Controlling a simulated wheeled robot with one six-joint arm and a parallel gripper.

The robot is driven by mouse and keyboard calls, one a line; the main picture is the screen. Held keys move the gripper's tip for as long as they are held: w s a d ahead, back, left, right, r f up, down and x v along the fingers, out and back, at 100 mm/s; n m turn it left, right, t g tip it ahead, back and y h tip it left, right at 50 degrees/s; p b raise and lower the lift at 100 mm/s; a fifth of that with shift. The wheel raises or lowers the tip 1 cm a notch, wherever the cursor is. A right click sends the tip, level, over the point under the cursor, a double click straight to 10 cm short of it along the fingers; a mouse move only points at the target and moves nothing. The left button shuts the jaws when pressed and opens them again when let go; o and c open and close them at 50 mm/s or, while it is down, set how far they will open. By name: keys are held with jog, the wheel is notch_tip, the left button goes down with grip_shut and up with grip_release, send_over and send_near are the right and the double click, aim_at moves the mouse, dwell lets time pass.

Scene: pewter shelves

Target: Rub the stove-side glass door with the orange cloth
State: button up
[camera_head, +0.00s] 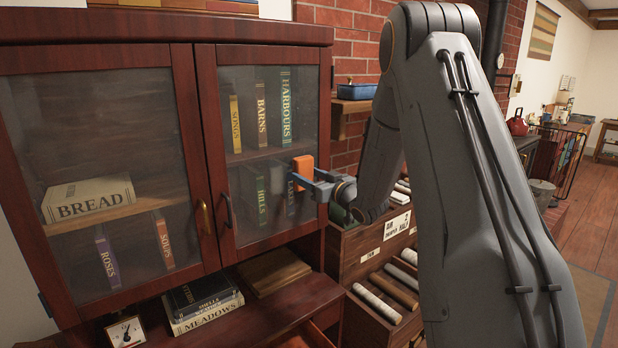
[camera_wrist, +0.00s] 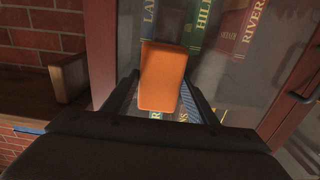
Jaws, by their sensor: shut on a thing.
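My gripper (camera_head: 318,184) is at the right part of the stove-side glass door (camera_head: 240,182), the right one of the two cabinet doors. It is shut on the orange cloth (camera_head: 303,168), which looks like a folded block. In the wrist view the cloth (camera_wrist: 163,76) sits between the two fingers, in front of the glass. It appears at or very near the pane; I cannot tell whether it touches. The door looks closed, with a dark handle (camera_head: 227,211) at its left edge. Book spines show through hazy glass.
The left glass door (camera_head: 95,230) has a brass handle. Books lie on the ledge below, beside a small clock (camera_head: 125,331). A wooden rack of rolled papers (camera_head: 376,304) stands right of the cabinet. A blue dish (camera_head: 357,91) sits on a wall shelf against brick.

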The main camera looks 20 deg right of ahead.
aim_at(285, 175)
jog(key=shift+s+a+r, duration=0.1)
jog(key=shift+s+a, duration=0.15)
jog(key=shift+a, duration=0.7)
jog(key=shift+s+a, duration=0.25)
jog(key=shift+a, duration=0.75)
jog(key=shift+s+a+r, duration=0.1)
jog(key=shift+s+a, duration=0.15)
jog(key=shift+a, duration=0.7)
jog(key=shift+s+a+f, duration=0.1)
jog(key=shift+s+a, duration=0.2)
jog(key=shift+a, duration=0.5)
jog(key=shift+s+a, duration=0.35)
jog(key=shift+a, duration=0.5)
jog(key=shift+s+a+f, duration=0.1)
jog(key=shift+s+a, duration=0.2)
jog(key=shift+a, duration=0.5)
jog(key=shift+d, duration=0.1)
jog(key=shift+v, duration=0.95)
jog(key=shift+p+v, duration=0.55)
jog(key=shift+v, duration=1.55)
jog(key=shift+v, duration=1.5)
